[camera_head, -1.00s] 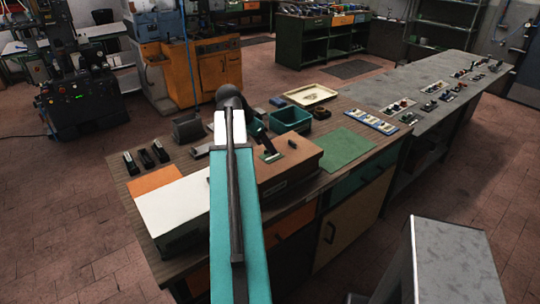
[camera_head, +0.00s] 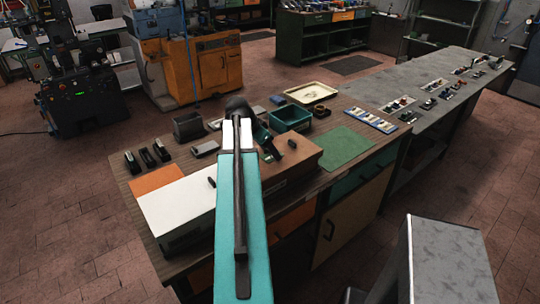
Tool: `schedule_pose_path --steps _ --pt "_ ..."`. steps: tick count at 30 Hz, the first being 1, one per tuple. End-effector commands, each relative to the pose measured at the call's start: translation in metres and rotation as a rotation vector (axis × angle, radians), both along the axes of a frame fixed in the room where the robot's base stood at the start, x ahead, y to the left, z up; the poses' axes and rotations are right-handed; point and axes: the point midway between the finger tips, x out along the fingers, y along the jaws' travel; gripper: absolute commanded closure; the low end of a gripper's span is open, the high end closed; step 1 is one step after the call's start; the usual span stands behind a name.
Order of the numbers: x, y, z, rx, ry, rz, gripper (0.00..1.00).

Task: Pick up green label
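My arm reaches forward over the workbench, and my gripper (camera_head: 270,150) is a small dark shape low over the brown box (camera_head: 300,160). Its fingers are too small and dark to tell whether they are open or shut, or hold anything. I cannot make out a small green label now; it may be hidden by my gripper or arm. A flat green mat (camera_head: 345,147) lies on the bench to the right of the brown box. A small black piece (camera_head: 292,144) shows on top of the brown box, close to the gripper.
A white-topped box (camera_head: 175,212) and an orange mat (camera_head: 158,179) are at left, with several black tools (camera_head: 147,158) behind. A teal bin (camera_head: 290,118), a dark bin (camera_head: 188,127) and a cream tray (camera_head: 313,93) stand farther back. A grey table (camera_head: 440,75) adjoins at right.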

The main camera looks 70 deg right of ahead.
Motion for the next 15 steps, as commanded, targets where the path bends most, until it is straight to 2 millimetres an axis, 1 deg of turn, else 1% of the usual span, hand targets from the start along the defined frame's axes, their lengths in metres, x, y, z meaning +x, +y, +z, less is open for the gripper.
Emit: schedule_pose_path --steps 6,8,10,11,15 --pt "-0.0002 -0.0001 0.0002 0.000 0.000 0.000 0.44" --pt "-0.0002 0.0000 0.0002 0.000 0.000 0.000 0.53" --pt "-0.0002 0.0000 0.0002 0.000 0.000 0.000 0.64" --pt "-0.0002 0.0000 0.0002 0.000 0.000 0.000 0.67" --pt "-0.0003 0.0000 0.0003 0.000 0.000 0.000 0.67"
